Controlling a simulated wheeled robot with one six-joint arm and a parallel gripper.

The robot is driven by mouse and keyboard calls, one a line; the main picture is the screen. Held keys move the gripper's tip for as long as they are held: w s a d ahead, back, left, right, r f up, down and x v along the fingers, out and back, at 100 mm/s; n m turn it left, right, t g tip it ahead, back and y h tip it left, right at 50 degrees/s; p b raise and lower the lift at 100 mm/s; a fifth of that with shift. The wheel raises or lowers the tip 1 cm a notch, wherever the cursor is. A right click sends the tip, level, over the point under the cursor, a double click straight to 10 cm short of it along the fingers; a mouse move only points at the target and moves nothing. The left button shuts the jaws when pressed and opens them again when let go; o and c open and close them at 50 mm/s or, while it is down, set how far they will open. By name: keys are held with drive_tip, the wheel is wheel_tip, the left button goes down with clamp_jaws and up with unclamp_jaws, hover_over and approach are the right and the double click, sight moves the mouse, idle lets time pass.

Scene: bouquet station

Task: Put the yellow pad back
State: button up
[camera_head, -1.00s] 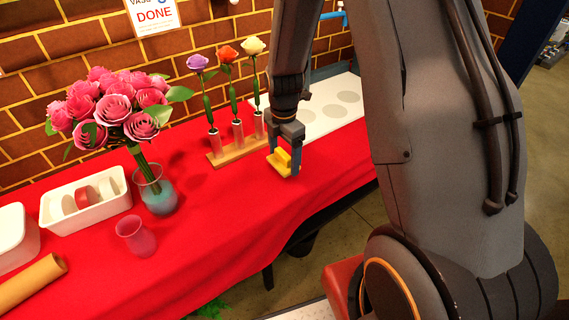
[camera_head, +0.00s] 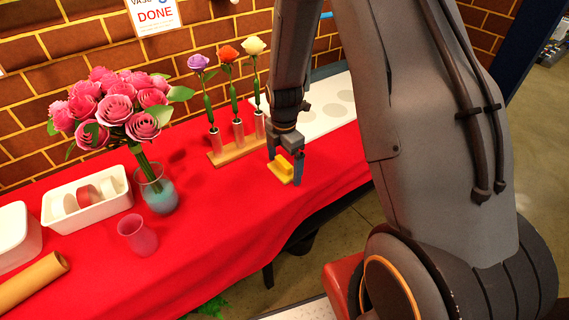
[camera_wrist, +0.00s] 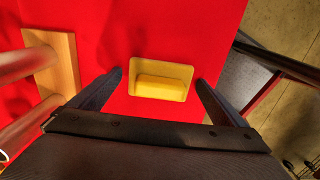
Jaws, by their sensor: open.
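The yellow pad (camera_head: 283,169) is a flat yellow plate with a raised bar on top. It lies on the red tablecloth near the front right edge of the table, to the right of the wooden flower stand. In the wrist view the pad (camera_wrist: 161,80) shows whole, a little ahead of the fingertips. My gripper (camera_head: 284,168) is open above it, with one finger to either side of the pad and a gap between them. In the wrist view my gripper's two fingers (camera_wrist: 158,78) are wide apart and hold nothing.
A wooden stand (camera_head: 236,153) with purple, orange and cream flowers is close on the left. A white board with grey round spots (camera_head: 318,121) is behind. A bouquet vase (camera_head: 157,190), pink cup (camera_head: 137,236) and white tray (camera_head: 88,217) stand farther left.

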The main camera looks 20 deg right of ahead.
sight(284, 161)
wheel_tip(284, 161, up, 12)
drive_tip(key=b, duration=0.2)
drive_tip(key=s+r+m, duration=0.1)
drive_tip(key=s+m, duration=0.7)
drive_tip(key=m, duration=0.2)
drive_tip(key=s+r+m, duration=0.2)
drive_tip(key=s+m, duration=0.7)
drive_tip(key=m, duration=0.2)
drive_tip(key=shift+s+r+m+t, duration=0.15)
drive_tip(key=shift+r+m+t, duration=0.15)
